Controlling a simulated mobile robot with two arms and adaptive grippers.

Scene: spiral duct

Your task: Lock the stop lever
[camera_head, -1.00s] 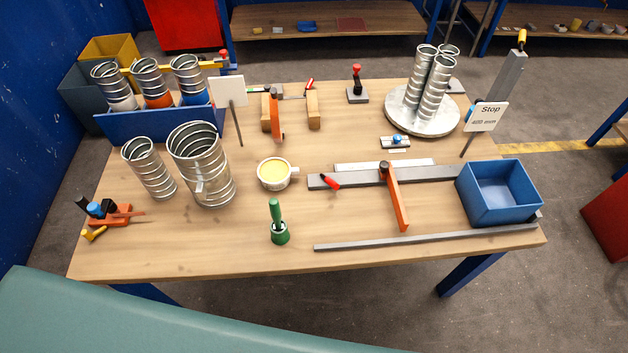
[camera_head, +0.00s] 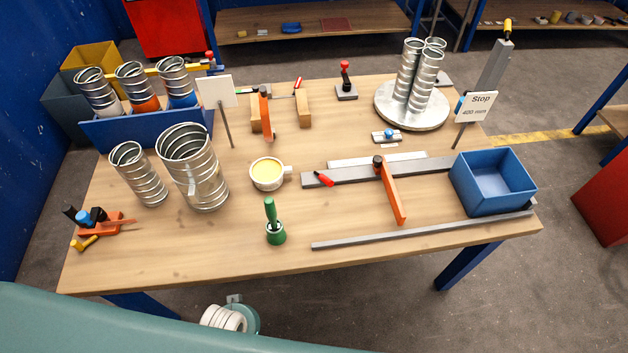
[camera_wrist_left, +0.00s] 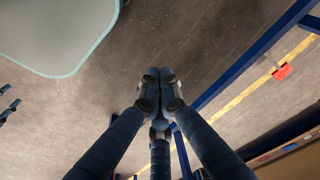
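A red lever (camera_head: 323,179) lies slanted across the left end of a grey rail (camera_head: 345,175) on the workbench. An orange arm (camera_head: 391,195) with a dark knob crosses the rail to its right. A sign (camera_head: 476,105) reading "Stop 400 mm" stands at the right of the bench. A small block with a blue knob (camera_head: 389,134) sits behind the rail. I cannot tell whether the lever is locked. My left gripper (camera_wrist_left: 160,82) points at the floor in the left wrist view, its fingertips together with nothing between them. My right gripper is not in view.
A blue bin (camera_head: 494,181) stands at the rail's right end. A long grey bar (camera_head: 400,237) lies along the front. A yellow-filled cup (camera_head: 267,173), a green-handled tool (camera_head: 274,224) and spiral ducts (camera_head: 193,168) stand to the left. Bare wood shows between them.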

